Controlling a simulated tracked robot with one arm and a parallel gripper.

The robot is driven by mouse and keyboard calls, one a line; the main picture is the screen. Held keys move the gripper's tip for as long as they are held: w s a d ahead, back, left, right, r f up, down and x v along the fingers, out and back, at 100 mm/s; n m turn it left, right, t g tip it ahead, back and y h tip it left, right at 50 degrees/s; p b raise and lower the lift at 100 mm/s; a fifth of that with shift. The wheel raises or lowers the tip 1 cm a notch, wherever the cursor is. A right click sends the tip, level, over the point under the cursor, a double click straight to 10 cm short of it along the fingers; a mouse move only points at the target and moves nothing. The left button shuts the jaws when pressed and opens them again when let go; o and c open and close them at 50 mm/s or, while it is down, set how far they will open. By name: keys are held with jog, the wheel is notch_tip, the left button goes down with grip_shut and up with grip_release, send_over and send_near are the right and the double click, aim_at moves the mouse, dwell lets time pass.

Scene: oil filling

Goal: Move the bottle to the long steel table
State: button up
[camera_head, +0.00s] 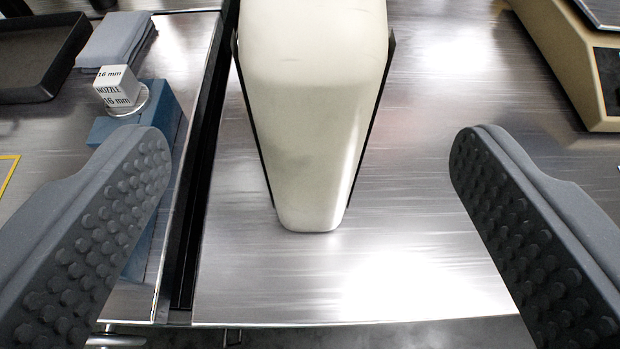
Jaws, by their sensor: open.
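A tall cream body (315,110), which I take to be the bottle, stands upright on a brushed steel surface (250,275). It narrows toward its foot, and dark strips run along its left and right edges. Its top is cut off by the picture's upper edge, so no cap or neck shows. My gripper (310,150) is open, with a studded grey finger on each side of the cream body. Wide gaps show between it and both fingers. I cannot tell whether this surface is the long steel table.
A dark gap separates a second steel surface at left. There lie a blue block (105,128), a white cube (118,86) labelled "16 mm NOZZLE", a folded grey cloth (112,40) and a black tray (35,60). A beige scale-like device (570,60) stands at upper right.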

jog(key=shift+v, duration=0.85)
jog(key=s+a+r, duration=0.3)
jog(key=a+r, duration=0.3)
jog(key=r, duration=0.7)
jog(key=s+a+r+t, duration=0.1)
jog(key=s+a+r, duration=0.2)
jog(key=r, duration=1)
jog(key=s+a+r, duration=0.3)
jog(key=a+r, duration=0.7)
jog(key=r, duration=0.3)
jog(key=shift+s+t, duration=0.2)
jog(key=shift+t, duration=0.2)
jog(key=shift+a+r, duration=0.15)
jog(key=shift+r, duration=0.05)
jog(key=shift+r+p, duration=0.45)
jog(key=shift+p, duration=0.1)
